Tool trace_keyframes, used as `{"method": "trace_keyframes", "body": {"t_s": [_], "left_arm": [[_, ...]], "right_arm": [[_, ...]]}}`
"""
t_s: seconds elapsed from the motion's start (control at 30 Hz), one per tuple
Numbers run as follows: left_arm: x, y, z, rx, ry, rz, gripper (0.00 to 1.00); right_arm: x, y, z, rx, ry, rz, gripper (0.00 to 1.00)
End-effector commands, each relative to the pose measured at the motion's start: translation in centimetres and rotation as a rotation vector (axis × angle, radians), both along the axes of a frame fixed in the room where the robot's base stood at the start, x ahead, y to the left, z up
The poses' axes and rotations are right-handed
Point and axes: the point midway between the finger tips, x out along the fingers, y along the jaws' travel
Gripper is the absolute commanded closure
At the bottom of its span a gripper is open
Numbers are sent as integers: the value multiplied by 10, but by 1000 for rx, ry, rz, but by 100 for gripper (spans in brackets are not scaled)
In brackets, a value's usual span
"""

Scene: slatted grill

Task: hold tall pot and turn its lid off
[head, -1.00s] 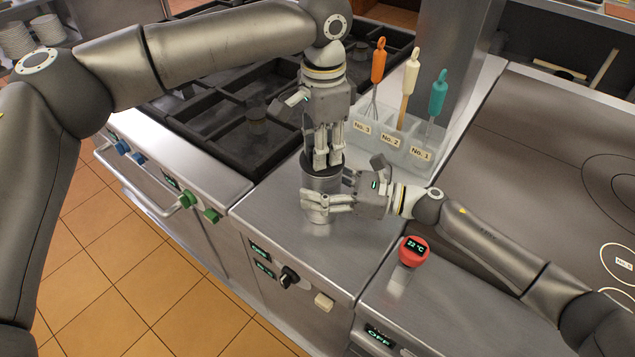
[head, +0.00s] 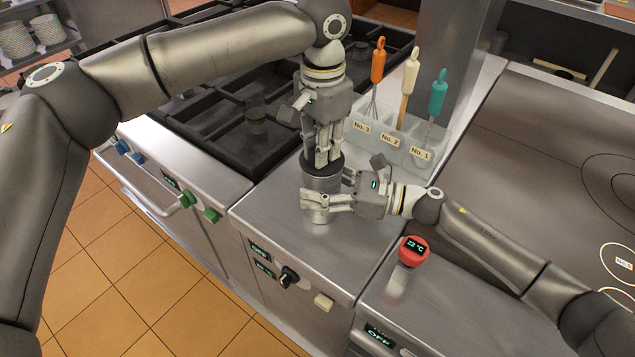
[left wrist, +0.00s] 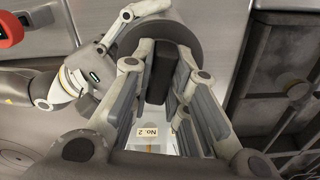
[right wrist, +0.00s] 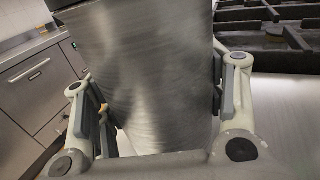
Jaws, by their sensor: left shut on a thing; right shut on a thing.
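The tall pot (head: 322,184) is a steel cylinder standing upright on the steel counter. Its dark round lid (head: 335,165) sits on top, partly hidden by fingers. My left gripper (head: 321,160) comes down from above, shut on the dark grip (left wrist: 160,72) of the lid (left wrist: 203,38). My right gripper (head: 327,201) reaches in from the right, low on the pot, and is shut around its body, which fills the middle of the right wrist view (right wrist: 150,75). I see no clear gap between lid and pot.
A holder (head: 404,148) with several utensils stands behind the pot. A black slatted grill (head: 215,110) lies to the left. A red timer-like device (head: 413,251) reading 22 °C stands at front right. The counter (head: 290,225) in front of the pot is clear.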

Motion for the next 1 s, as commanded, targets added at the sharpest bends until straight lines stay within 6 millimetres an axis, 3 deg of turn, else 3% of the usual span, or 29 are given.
{"method": "trace_keyframes", "body": {"t_s": [0.03,0.4,1.0], "left_arm": [[-1,2,-11,10,10,2,100],[-1,2,-10,9,10,249,100],[-1,1,10,7,9,243,100]], "right_arm": [[-4,4,4,10,-5,15,65],[-4,4,4,10,-5,15,65],[-2,2,3,6,-4,8,65]]}}
